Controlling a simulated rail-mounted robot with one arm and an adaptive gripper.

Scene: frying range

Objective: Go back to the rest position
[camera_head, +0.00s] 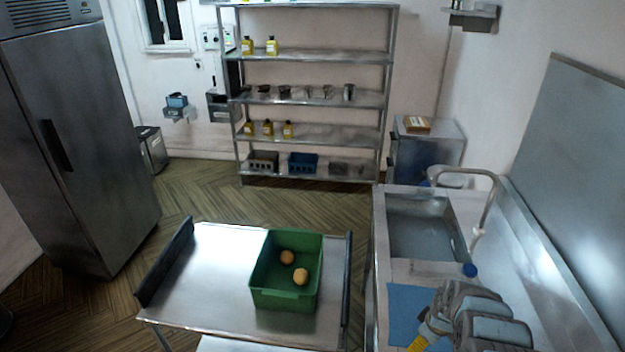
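In the head view, grey rounded links (480,318), which look like part of my arm, are over the right counter at the bottom edge. A yellow-marked piece shows at their left side. No gripper fingers can be made out, so I cannot see whether my gripper holds anything. The task names no object.
A steel table (205,285) with dark raised side edges bears a green crate (283,298) with two round orange-brown items. The right counter has a sink (425,225), a curved tap (490,200) and a blue board (400,300). Shelves (310,100) stand behind; floor between is clear.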

